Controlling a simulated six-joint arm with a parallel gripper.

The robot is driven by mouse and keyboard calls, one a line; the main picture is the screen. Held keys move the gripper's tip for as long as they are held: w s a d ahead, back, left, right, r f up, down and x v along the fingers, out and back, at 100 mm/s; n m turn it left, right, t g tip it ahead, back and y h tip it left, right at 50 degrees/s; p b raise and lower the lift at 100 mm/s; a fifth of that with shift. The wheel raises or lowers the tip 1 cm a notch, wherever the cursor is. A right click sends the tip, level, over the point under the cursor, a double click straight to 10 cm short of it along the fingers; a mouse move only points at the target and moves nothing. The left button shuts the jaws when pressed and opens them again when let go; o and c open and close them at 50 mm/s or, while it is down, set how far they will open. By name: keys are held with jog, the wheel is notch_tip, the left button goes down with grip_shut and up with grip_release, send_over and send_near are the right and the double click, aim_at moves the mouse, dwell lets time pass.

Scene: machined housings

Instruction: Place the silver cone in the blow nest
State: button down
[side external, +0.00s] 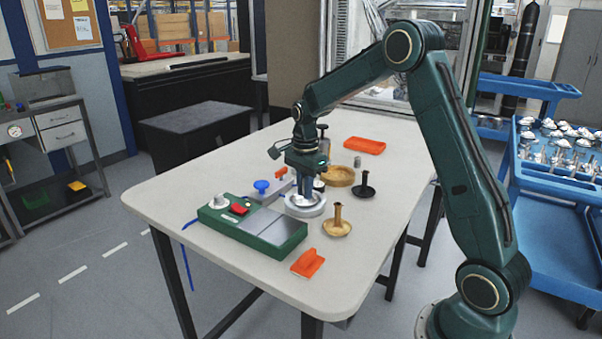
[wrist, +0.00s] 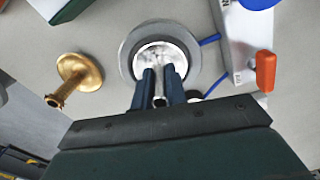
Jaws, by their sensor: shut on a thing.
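The silver cone (wrist: 161,52) shows in the wrist view as a bright round flange with a thin stem. My gripper (wrist: 160,84) is shut on the stem, with dark fingers on either side. The blow nest (wrist: 130,52) is a grey ring with a blue hose at its right, and the flange appears inside its rim. I cannot tell whether the flange rests on the seat or is slightly above it. In the side view my gripper (side external: 306,193) points down over the nest (side external: 305,209), and its fingers hide most of the cone.
A brass part (side external: 337,228) and an orange block (side external: 308,263) lie in front. A green-framed device (side external: 258,228) is left. A grey box with a blue knob (side external: 261,186), a tan bowl (side external: 341,177) and a black stemmed part (side external: 364,190) stand nearby. The table's right front is clear.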

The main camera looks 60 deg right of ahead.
jog(key=shift+f, duration=0.2)
jog(key=c, duration=1.4)
grip_release()
notch_tip(320, 180, up, 12)
jog(key=shift+r, duration=0.1)
